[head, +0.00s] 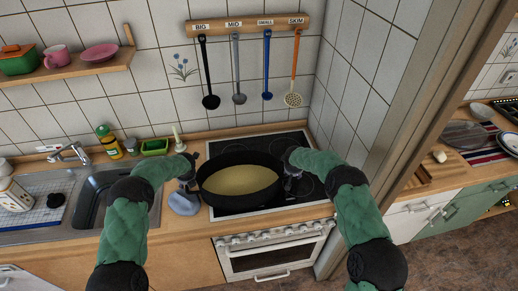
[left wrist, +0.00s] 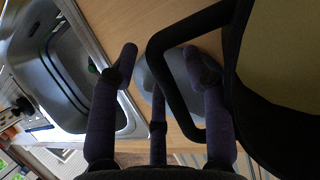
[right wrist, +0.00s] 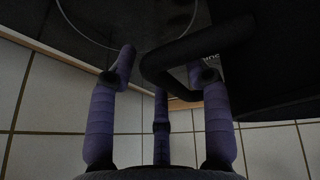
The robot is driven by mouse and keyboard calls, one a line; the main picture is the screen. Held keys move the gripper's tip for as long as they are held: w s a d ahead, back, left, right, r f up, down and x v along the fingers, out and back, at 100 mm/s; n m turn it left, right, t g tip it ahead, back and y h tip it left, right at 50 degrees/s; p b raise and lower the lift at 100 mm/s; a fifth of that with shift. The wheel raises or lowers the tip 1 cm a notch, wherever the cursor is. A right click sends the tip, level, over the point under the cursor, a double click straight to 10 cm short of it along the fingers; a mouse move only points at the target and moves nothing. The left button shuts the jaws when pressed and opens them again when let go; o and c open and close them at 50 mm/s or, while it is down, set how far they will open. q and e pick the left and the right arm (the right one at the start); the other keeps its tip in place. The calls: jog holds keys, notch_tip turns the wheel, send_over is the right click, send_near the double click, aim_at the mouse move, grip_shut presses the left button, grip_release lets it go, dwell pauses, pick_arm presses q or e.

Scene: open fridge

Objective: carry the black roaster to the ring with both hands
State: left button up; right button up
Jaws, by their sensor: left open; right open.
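The black roaster (head: 240,196), with a yellowish inside, sits over the front left of the black hob (head: 305,147). Thin ring outlines show on the hob, one of them a ring (right wrist: 72,25) in the right wrist view. My left gripper (head: 188,170) is at the roaster's left loop handle (left wrist: 165,90). Its open fingers (left wrist: 160,55) stand either side of the handle bar. My right gripper (head: 290,172) is at the right handle (right wrist: 185,52), open, with its fingers (right wrist: 162,62) either side of the bar. The roaster hides part of the hob.
A grey-blue item (head: 184,204) lies on the counter under my left gripper. The sink (head: 100,195) is to the left. A candle (head: 178,138), green dish (head: 154,147) and bottle (head: 107,140) stand behind. Ladles hang from a wall rail (head: 248,27) above the hob.

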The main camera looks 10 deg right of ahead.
pick_arm(q)
jog(key=p+v, duration=0.3)
jog(key=v, duration=0.4)
pick_arm(e)
jog(key=shift+r, duration=1.8)
pick_arm(q)
jog(key=shift+w+a+r, duration=0.1)
pick_arm(e)
jog(key=shift+r, duration=0.1)
jog(key=shift+r+p, duration=1.1)
jog(key=shift+p, duration=0.25)
pick_arm(q)
jog(key=a+r, duration=0.1)
jog(key=s+a+r, duration=0.1)
jog(key=a, duration=0.1)
jog(key=shift+a+r, duration=0.1)
jog(key=shift+r, duration=0.15)
jog(key=shift+r+p, duration=0.35)
pick_arm(e)
jog(key=v, duration=0.7)
jog(key=shift+d, duration=0.15)
pick_arm(q)
jog(key=shift+r, duration=0.25)
pick_arm(e)
jog(key=shift+s+d+r, duration=0.3)
jog(key=shift+d+r, duration=0.35)
jog(key=shift+d, duration=0.2)
jog(key=shift+s+d+r, duration=0.3)
jog(key=shift+d+r, duration=0.35)
jog(key=shift+d, duration=0.2)
